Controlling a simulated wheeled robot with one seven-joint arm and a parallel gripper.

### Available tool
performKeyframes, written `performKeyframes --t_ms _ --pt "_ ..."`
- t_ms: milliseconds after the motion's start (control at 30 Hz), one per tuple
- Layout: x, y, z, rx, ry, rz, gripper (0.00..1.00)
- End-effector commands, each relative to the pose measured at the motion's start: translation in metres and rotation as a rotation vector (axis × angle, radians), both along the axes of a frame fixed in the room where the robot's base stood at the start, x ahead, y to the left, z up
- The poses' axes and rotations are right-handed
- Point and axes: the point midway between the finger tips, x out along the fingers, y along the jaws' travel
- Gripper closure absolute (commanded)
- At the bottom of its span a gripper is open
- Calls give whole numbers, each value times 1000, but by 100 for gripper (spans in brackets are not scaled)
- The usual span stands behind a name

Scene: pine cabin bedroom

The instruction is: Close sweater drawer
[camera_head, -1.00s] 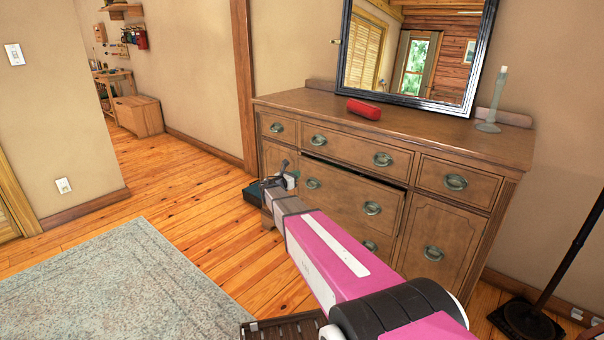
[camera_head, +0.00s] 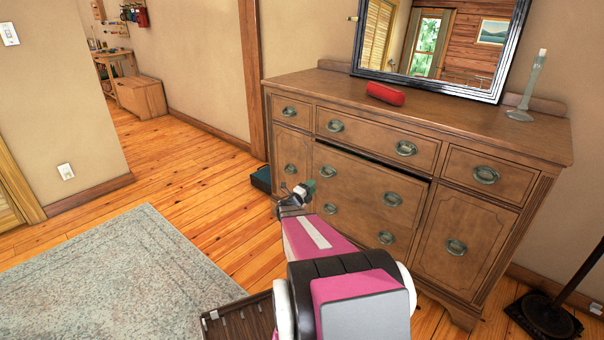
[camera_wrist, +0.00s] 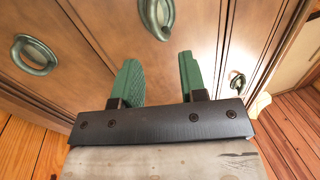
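The wooden dresser (camera_head: 480,262) stands against the wall. Its wide middle drawer (camera_head: 352,178), below the top row, sits slightly out, with a dark gap along its upper edge; I take it as the sweater drawer, though no contents show. My gripper (camera_head: 300,190) is in front of the dresser's left part, near that drawer's left side. In the wrist view my gripper (camera_wrist: 160,75) has its two green fingers apart, with nothing between them. A ring handle (camera_wrist: 157,15) is just beyond the fingertips. I cannot tell whether the fingers touch the front.
A red case (camera_head: 385,94), a candle holder (camera_head: 528,90) and a framed mirror (camera_head: 440,85) are on the dresser top. A dark teal box (camera_head: 262,179) is on the floor left of the dresser. A lamp base (camera_head: 545,318) stands at right. A rug (camera_head: 120,275) covers the floor at left.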

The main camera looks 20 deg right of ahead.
Motion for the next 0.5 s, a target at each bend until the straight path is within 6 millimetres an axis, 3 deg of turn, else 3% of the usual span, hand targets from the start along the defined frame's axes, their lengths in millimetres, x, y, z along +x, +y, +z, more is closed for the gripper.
performKeyframes --t_ms 167,500 --pt "-10 -14 -5 -36 67 -23 61" --pt "10 -59 4 -36 65 -23 61"
